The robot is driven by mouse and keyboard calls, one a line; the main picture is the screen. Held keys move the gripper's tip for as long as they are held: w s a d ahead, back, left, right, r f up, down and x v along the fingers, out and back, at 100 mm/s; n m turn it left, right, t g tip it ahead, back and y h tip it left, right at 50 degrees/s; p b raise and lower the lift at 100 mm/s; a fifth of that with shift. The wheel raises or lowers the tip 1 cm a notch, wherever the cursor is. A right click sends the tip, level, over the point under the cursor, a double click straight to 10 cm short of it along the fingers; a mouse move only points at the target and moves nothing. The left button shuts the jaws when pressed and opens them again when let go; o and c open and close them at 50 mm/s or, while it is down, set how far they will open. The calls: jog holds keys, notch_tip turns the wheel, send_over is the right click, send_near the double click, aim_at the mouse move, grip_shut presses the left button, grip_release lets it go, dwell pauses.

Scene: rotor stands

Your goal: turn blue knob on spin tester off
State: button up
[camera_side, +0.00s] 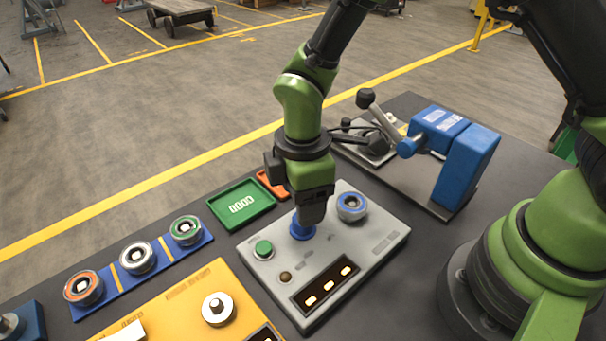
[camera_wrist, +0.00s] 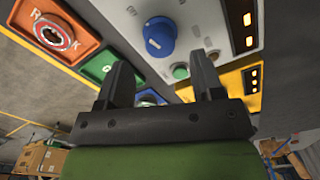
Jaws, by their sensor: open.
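The spin tester is a grey box (camera_side: 376,240) with a blue-ringed round rotor seat (camera_side: 352,206), a green button (camera_side: 263,249), a small brown button (camera_side: 285,277) and several lit orange lights. Its blue knob (camera_side: 302,231) is partly hidden behind my gripper (camera_side: 313,212) in the side view. In the wrist view the blue knob (camera_wrist: 159,37) shows whole, with a small white mark on its face. My gripper (camera_wrist: 161,75) is open and empty there, and the knob appears beyond the fingertips, between them sideways. I cannot tell whether a finger touches it.
A green tray (camera_side: 241,204) and an orange tray (camera_side: 272,184) lie behind the tester. A blue rack (camera_side: 112,283) with several ringed rotors is at left. A yellow panel (camera_side: 178,309) stands close in front. A blue machine (camera_side: 466,165) with a lever stands at right.

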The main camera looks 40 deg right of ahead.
notch_tip(320, 180, up, 5)
jog(key=shift+r, duration=0.1)
dwell(0.3)
jog(key=s+d+r+m+t+y, duration=0.1)
jog(key=s+d+r+m+t, duration=0.1)
jog(key=d+r+m, duration=0.3)
jog(key=s+d+r+m+t+y, duration=0.1)
jog(key=s+d+r+m, duration=0.15)
jog(key=r, duration=0.55)
jog(key=s+d+r+m+t, duration=0.3)
jog(key=s+r+m+t, duration=0.1)
jog(key=s+m, duration=0.5)
jog(key=shift+d+r+m, duration=0.25)
jog(key=shift+d+m, duration=0.05)
jog(key=shift+m, duration=0.25)
jog(key=shift+s, duration=0.1)
